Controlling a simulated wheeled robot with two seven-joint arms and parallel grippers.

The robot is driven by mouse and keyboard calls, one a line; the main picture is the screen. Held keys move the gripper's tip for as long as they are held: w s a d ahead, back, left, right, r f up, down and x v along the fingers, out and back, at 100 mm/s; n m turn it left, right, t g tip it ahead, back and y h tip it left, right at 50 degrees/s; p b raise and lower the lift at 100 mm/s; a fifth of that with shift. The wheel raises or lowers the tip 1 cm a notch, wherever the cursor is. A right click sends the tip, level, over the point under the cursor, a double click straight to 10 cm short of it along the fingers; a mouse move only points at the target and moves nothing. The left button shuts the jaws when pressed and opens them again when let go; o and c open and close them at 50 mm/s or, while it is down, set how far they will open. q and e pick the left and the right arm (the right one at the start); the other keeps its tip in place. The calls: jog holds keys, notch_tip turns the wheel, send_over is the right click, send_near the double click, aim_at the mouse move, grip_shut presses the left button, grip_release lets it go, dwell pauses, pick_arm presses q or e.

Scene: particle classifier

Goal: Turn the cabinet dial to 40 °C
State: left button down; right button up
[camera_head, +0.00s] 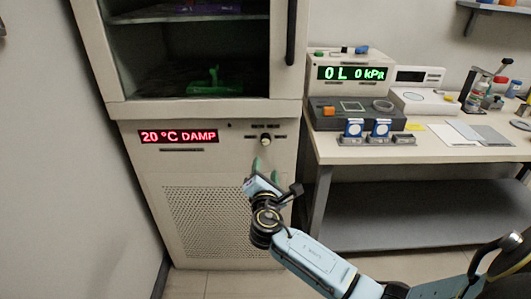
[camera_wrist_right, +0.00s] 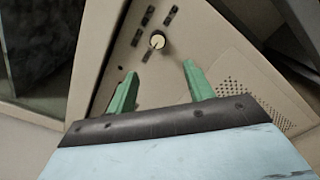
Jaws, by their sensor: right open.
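The cabinet (camera_head: 140,180) stands at the left in the head view, with a red display (camera_head: 179,137) reading "20 °C DAMP". Its dial (camera_head: 265,141) is a small pale round knob with dark labels around it. In the right wrist view the dial (camera_wrist_right: 157,41) shows ahead of the fingers, with a small mark on its face. My right gripper (camera_head: 264,170) is just below the dial in the head view. Its green fingers (camera_wrist_right: 158,88) are open and empty, apart from the dial. My left gripper is not in view.
The cabinet's upper compartment (camera_head: 180,75) holds a green object on its floor. To the right, a table (camera_head: 340,153) carries a device with a green display (camera_head: 352,73) reading "0L 0kPa", two blue-and-white containers and other items. A perforated panel (camera_head: 205,215) lies below the dial.

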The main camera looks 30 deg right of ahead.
aim_at(265, 142)
jog(key=b+x, duration=0.3)
jog(key=x, duration=0.9)
jog(key=shift+r, duration=0.15)
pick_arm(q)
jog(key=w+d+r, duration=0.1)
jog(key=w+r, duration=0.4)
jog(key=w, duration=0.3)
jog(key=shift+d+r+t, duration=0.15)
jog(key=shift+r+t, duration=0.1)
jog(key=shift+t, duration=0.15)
pick_arm(e)
jog(key=shift+w+d+r, duration=0.1)
jog(key=shift+w+d, duration=0.25)
jog(key=shift+w, duration=0.25)
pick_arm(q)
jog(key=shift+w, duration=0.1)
pick_arm(e)
jog(key=c, duration=1)
jog(key=shift+o, duration=0.2)
pick_arm(q)
jog(key=shift+b, duration=0.35)
